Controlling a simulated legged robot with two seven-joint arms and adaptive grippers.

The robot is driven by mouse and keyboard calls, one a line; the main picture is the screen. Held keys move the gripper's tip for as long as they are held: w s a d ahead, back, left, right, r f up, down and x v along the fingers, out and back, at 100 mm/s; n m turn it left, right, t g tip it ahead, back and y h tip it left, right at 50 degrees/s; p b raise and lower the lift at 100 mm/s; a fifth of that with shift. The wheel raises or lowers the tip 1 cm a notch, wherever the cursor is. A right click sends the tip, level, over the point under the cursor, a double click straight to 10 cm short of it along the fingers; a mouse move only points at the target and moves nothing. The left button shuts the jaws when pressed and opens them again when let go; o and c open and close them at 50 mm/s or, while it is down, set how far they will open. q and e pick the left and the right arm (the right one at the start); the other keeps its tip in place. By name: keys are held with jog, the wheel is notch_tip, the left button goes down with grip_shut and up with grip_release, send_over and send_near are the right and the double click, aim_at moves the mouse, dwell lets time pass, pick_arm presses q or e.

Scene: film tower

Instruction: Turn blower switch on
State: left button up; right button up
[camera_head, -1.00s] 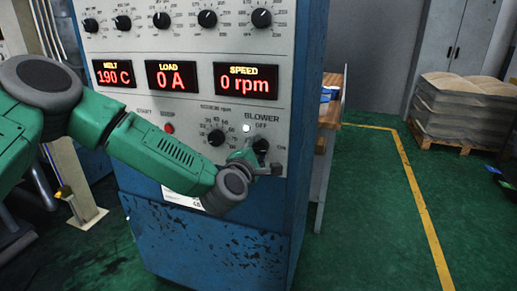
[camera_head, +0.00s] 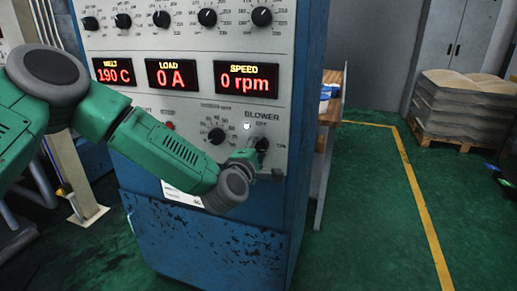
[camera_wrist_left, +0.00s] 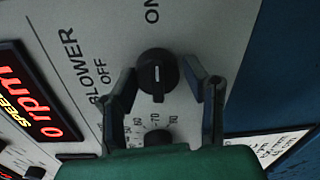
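The blower switch (camera_head: 262,145) is a black round knob on the grey control panel, under the BLOWER label, with OFF and ON marked around it. It also shows in the left wrist view (camera_wrist_left: 157,72), with a pale line across its face. My left gripper (camera_head: 262,166) is at the panel just below the knob in the head view. In the left wrist view the gripper (camera_wrist_left: 163,84) is open, with one finger on each side of the knob and gaps between. My right gripper is not in view.
Another black knob (camera_head: 216,136) sits left of the switch and partly shows between the fingers in the wrist view. A small pale lamp (camera_head: 247,127) is above left of the switch. The red SPEED display (camera_head: 247,82) reads 0 rpm. Open green floor lies right of the cabinet.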

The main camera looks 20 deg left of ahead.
pick_arm(q)
jog(key=shift+o, duration=0.7)
jog(key=shift+s, duration=0.2)
jog(key=s, duration=1.1)
jog(key=shift+s+a, duration=0.2)
jog(key=shift+s, duration=0.05)
jog(key=shift+r, duration=0.1)
